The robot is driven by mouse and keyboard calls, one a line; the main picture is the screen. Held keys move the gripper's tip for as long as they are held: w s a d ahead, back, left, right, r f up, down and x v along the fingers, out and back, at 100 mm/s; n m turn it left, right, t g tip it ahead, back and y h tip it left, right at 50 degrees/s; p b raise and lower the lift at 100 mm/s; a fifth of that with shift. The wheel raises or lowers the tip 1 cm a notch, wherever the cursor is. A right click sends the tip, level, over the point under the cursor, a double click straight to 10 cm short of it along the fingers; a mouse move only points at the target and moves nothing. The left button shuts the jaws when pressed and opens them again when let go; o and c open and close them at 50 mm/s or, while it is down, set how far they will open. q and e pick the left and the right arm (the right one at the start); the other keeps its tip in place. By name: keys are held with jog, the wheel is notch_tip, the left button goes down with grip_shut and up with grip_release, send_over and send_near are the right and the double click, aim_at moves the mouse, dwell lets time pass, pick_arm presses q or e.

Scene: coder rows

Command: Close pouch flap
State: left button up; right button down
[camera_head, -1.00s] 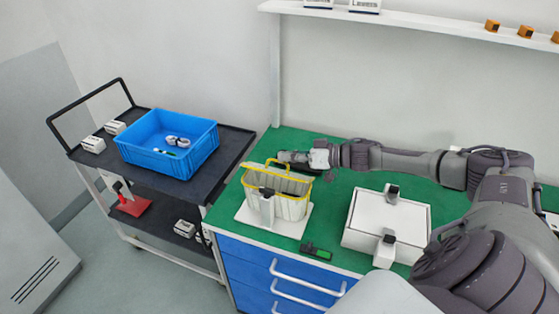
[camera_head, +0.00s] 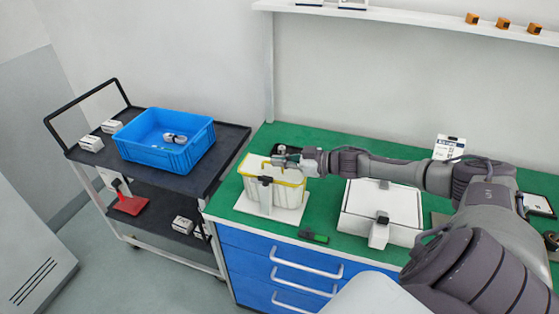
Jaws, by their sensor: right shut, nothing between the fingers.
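The pouch (camera_head: 287,197) is a pale, off-white bag with yellow trim. It stands upright against a white stand (camera_head: 250,208) on the green bench top. A dark clip or buckle (camera_head: 265,180) shows at its front upper edge. The pale flap (camera_head: 256,164) with its yellow edge lies low across the pouch top. My gripper partly covers it, so I cannot tell whether it is fully down. My right gripper (camera_head: 279,159) is shut and empty, over the back right of the pouch top. I cannot tell whether it touches the flap. My left gripper is out of view.
A white box (camera_head: 372,208) with dark-topped latches sits right of the pouch under my right arm. A small green-and-black item (camera_head: 314,237) lies at the bench's front edge. A dark cart (camera_head: 214,170) with a blue crate (camera_head: 160,157) stands to the left.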

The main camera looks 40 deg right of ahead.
aim_at(279, 175)
dwell(0.5)
jog(key=r+p, duration=0.4)
jog(key=shift+s+a, duration=0.1)
jog(key=shift+a, duration=0.1)
jog(key=shift+s, duration=0.25)
jog(key=v, duration=0.3)
jog(key=b+v, duration=0.1)
jog(key=shift+s+d+f, duration=0.15)
jog(key=shift+s, duration=0.3)
jog(key=p+v, duration=0.2)
jog(key=v, duration=0.2)
jog(key=shift+s+d+r, duration=0.15)
jog(key=shift+s+r, duration=0.1)
jog(key=shift+s, duration=0.05)
